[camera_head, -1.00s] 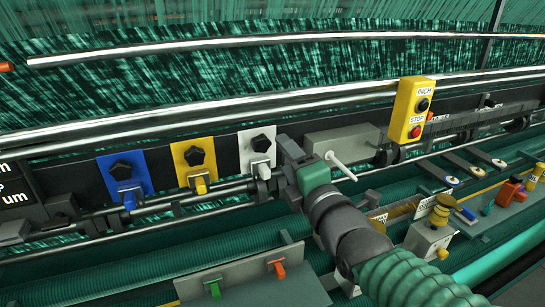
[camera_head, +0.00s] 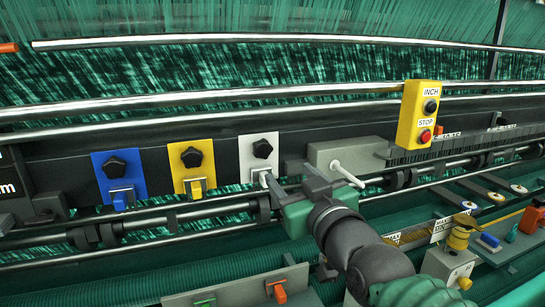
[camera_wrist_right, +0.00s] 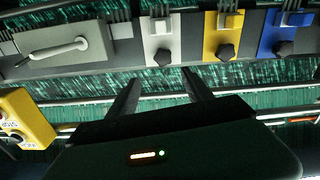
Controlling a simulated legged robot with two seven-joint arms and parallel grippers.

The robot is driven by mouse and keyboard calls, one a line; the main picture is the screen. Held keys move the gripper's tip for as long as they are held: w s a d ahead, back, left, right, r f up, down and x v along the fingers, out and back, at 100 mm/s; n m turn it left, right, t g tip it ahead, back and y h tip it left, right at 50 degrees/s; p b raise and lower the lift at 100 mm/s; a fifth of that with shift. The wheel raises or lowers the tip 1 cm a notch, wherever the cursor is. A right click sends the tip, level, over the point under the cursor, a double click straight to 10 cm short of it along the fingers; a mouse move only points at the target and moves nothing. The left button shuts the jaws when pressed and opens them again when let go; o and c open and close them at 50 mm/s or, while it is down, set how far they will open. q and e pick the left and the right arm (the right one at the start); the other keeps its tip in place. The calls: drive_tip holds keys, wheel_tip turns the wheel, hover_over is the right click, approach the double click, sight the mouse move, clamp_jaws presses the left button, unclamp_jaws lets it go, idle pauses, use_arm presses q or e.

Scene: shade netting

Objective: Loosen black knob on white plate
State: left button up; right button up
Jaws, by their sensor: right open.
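The white plate (camera_head: 246,166) stands on the dark rail in the middle of the head view, with a black star-shaped knob (camera_head: 262,148) on its upper part and a white lever below. In the right wrist view, which is upside down, the white plate (camera_wrist_right: 152,40) and its knob (camera_wrist_right: 163,57) lie beyond the fingers. My right gripper (camera_head: 291,177) is open and empty, just below and right of the knob, apart from it. Its two dark fingers (camera_wrist_right: 161,82) also show in the wrist view. My left gripper is not in view.
Similar knobs sit on the yellow plate (camera_head: 181,160) and blue plate (camera_head: 101,172) to the left. A grey box (camera_head: 330,155) with a white handle is close right of the plate. A yellow INCH/STOP box (camera_head: 413,118) is further right. Bars (camera_head: 180,213) run below the plates.

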sight(264, 151)
drive_tip(key=p+x, duration=0.2)
drive_tip(key=x, duration=0.3)
drive_tip(key=p+x, duration=0.2)
drive_tip(key=x, duration=0.2)
drive_tip(key=a+p+x, duration=0.1)
drive_tip(key=p+x, duration=0.1)
drive_tip(key=x, duration=0.3)
drive_tip(key=shift+w, duration=0.15)
drive_tip(key=shift+w+f, duration=0.15)
drive_tip(key=shift+w, duration=0.35)
drive_tip(key=shift+s+a, duration=0.1)
drive_tip(key=shift+a, duration=0.05)
drive_tip(key=c, duration=0.6)
clamp_jaws()
